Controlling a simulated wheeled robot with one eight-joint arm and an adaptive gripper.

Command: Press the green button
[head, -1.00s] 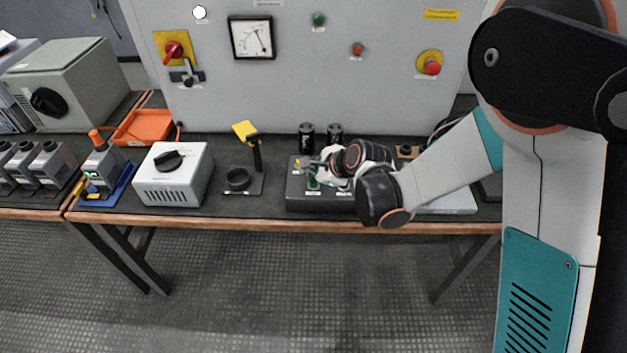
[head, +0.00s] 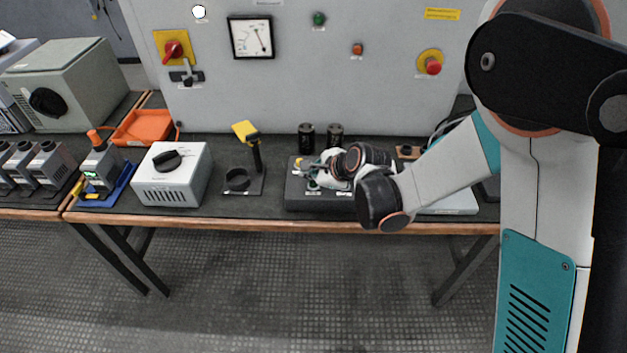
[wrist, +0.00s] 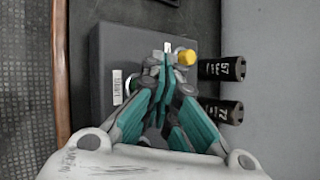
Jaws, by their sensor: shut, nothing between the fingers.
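The green button (head: 313,184) sits on top of a dark control box (head: 300,204) on the bench, and only a small part of it shows. In the wrist view, a pale rim (wrist: 127,84) beside the start label shows at the left edge of my fingers, which cover the rest. My gripper (head: 307,172) is shut and empty, low over the box. Its teal-sided fingers also show in the wrist view (wrist: 166,58), with the tips close to a yellow knob (wrist: 185,57). I cannot tell whether the fingers touch the button.
Two black cylinders (head: 306,137) stand behind the box. The wall panel (head: 300,90) has a green lamp (head: 319,19) and a red button (head: 433,66).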

